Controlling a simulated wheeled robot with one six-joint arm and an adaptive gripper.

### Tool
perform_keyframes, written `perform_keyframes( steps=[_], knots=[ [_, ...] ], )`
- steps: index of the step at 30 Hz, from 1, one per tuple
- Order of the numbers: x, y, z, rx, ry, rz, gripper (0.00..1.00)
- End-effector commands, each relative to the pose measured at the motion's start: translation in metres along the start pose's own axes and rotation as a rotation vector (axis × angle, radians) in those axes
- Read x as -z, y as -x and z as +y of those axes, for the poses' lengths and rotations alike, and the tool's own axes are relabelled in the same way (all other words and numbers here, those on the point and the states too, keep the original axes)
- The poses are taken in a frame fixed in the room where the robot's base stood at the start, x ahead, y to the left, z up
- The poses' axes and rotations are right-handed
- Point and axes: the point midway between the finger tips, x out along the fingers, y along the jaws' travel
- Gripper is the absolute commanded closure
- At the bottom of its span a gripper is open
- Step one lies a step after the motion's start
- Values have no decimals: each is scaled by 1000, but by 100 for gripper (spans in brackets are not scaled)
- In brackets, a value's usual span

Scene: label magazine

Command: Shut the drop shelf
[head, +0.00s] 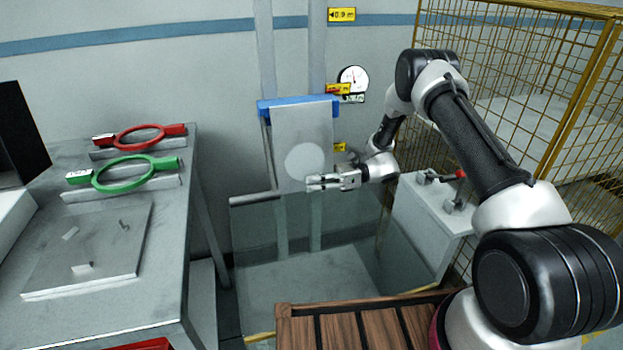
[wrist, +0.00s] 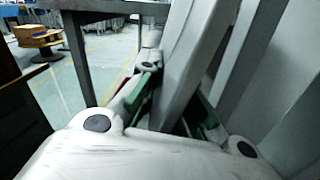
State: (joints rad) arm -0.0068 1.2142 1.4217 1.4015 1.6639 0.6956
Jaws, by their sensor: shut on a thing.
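The drop shelf looks to be the grey panel (head: 316,130) with a blue edge strip (head: 298,101) along its top and a pale round disc on its face. It stands nearly upright in front of the wall posts. My gripper (head: 315,184) reaches in from the right at the panel's lower part, fingers pointing left. In the wrist view, the green-padded fingers (wrist: 178,108) close around a grey slab (wrist: 192,65), which appears to be the shelf's edge. The exact contact is partly hidden.
A grey bench (head: 165,245) at left carries a red ring tool (head: 140,138) and a green ring tool (head: 138,174). A grey box (head: 432,215) with clamps and a red knob stands right of the shelf. A yellow mesh cage (head: 560,90) fills the right. A slatted wooden platform (head: 350,325) lies in front.

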Motion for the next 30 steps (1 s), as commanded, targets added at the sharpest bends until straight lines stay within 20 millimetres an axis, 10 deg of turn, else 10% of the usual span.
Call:
perform_keyframes(
  steps=[15,19,30],
  knots=[
    [-3,1,38,0,-163,0,100],
    [-3,1,38,0,-163,0,73],
    [-3,4,38,1,-162,0,71]
  ],
)
